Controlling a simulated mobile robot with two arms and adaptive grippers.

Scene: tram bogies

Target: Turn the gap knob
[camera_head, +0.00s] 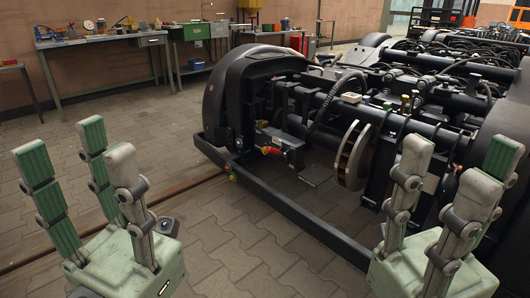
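A black tram bogie (325,85) stands on the floor in the middle and right of the head view. A dark box-shaped unit (290,147) sits on its near side, left of a large brake disc (352,155). A small red and yellow part (270,151) shows at this unit's left end; I cannot tell whether it is the gap knob. My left gripper (80,150) is open and empty, its fingers pointing up, left of the bogie and apart from it. My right gripper (460,165) is open and empty, fingers up, in front of the bogie's right part.
A low black frame bar (290,212) runs along the bogie's near side. A floor rail (120,227) leads in from the left. Workbenches with tools (100,40) and a green box (190,32) stand along the back wall. The paved floor (225,235) between my grippers is clear.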

